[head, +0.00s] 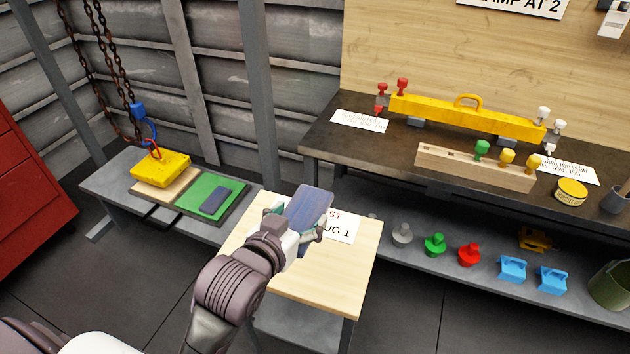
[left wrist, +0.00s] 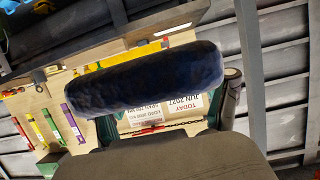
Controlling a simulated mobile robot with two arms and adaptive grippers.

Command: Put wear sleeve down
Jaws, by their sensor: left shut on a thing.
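The wear sleeve (head: 312,206), a blue-grey padded piece, is held by my left gripper (head: 296,228) above the small wooden table in the head view. In the left wrist view the sleeve (left wrist: 145,80) is a dark blue roll across the front of my left gripper (left wrist: 160,125). The gripper is shut on it, and its fingers are partly hidden behind it. My right gripper is in neither view.
The small wooden table (head: 325,285) bears a printed paper (head: 342,228). A green mat (head: 232,188) with a dark blue pad (head: 214,200) lies on the left bench beside a yellow block (head: 160,168). The dark workbench (head: 335,152) holds a yellow beam (head: 460,115).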

